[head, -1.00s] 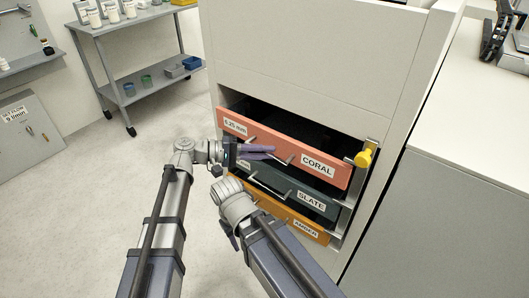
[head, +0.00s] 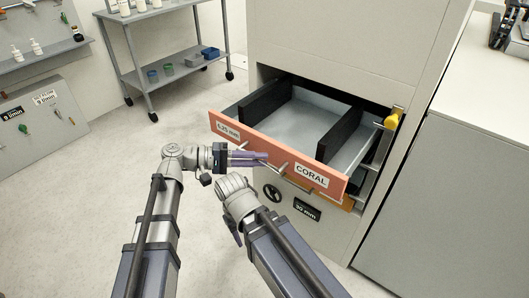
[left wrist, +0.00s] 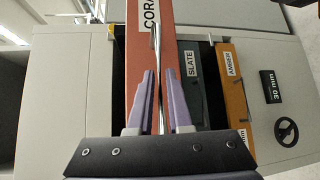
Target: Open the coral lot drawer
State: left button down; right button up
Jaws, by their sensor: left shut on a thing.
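The coral drawer (head: 262,148) is pulled well out of the cabinet, showing its grey inside with black dividers. Its front also shows in the left wrist view (left wrist: 139,62), with a metal bar handle (left wrist: 157,50). My left gripper (head: 266,158) is at the coral front, its purple fingers shut on the handle; in the left wrist view the fingers (left wrist: 158,78) lie on both sides of the bar. My right arm's wrist (head: 237,193) is in front of the cabinet, below the left gripper; its fingertips are hidden or unclear.
The slate drawer (left wrist: 195,75) and amber drawer (left wrist: 233,85) are below the coral one. A yellow knob (head: 391,119) is on the cabinet's right edge. A handwheel (head: 272,193) is low on the cabinet. A grey cart (head: 172,72) stands back left; the floor between is clear.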

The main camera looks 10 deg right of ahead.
pick_arm(q)
jog(key=shift+s+a, duration=1.1)
jog(key=shift+a, duration=0.25)
jog(key=c, duration=0.8)
grip_release()
jog(key=shift+c, duration=0.2)
jog(key=shift+w, duration=0.1)
jog(key=a+r+p, duration=0.1)
jog(key=a, duration=0.6)
jog(key=shift+w+a, duration=0.3)
jog(key=shift+w, duration=0.15)
